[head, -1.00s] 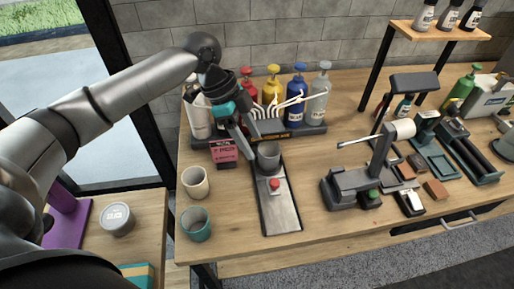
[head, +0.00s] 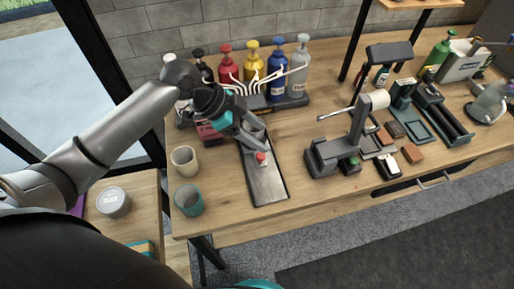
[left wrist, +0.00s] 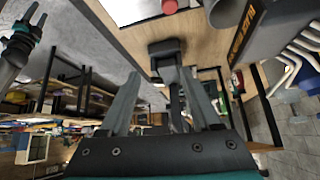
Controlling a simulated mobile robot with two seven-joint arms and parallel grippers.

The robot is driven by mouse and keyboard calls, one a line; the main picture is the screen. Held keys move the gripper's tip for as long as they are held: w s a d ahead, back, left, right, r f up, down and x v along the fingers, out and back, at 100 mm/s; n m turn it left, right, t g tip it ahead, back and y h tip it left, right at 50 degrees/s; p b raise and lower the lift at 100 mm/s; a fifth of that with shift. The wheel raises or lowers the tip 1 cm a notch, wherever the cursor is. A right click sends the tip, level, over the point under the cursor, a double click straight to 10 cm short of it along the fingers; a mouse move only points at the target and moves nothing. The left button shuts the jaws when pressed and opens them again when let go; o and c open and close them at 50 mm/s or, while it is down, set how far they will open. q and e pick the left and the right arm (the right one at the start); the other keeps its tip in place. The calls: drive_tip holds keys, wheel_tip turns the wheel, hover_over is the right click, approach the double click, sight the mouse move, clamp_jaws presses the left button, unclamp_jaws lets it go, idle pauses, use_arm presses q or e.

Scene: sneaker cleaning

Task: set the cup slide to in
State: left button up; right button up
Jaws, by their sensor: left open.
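The cup slide (head: 268,186) is a long metal plate on the wooden table, with a red knob (head: 261,158) on it. In the left wrist view the plate (left wrist: 135,10), the red knob (left wrist: 169,6) and a grey cup (left wrist: 240,20) show at the top edge. My left gripper (head: 258,142) is over the far end of the slide, just behind the knob, and hides most of the cup in the head view. Its two fingers are apart with nothing between them in the left wrist view (left wrist: 160,74). My right gripper (left wrist: 32,22) shows small at the upper left there; its jaw state is unclear.
A rack of pump bottles (head: 277,75) stands behind the slide. A beige cup (head: 184,160) and a teal cup (head: 189,200) stand to its left. A grey machine with a lever (head: 337,152) stands to its right. The table between slide and machine is clear.

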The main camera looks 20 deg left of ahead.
use_arm(q)
drive_tip(key=s+n+t+p, duration=0.1)
drive_tip(key=n, duration=0.1)
drive_tip(key=n+t+y+p, duration=0.2)
drive_tip(key=n+t+p, duration=0.1)
drive_tip(key=n+p, duration=0.15)
approach(260, 156)
drive_tip(key=shift+n, duration=0.25)
drive_tip(key=b+x, duration=0.2)
drive_tip(key=x, duration=0.6)
drive_tip(key=shift+w+d+f+b, duration=0.15)
drive_tip(key=shift+w+f+b, duration=0.1)
drive_tip(key=shift+b, duration=0.15)
clamp_jaws()
idle(1.0)
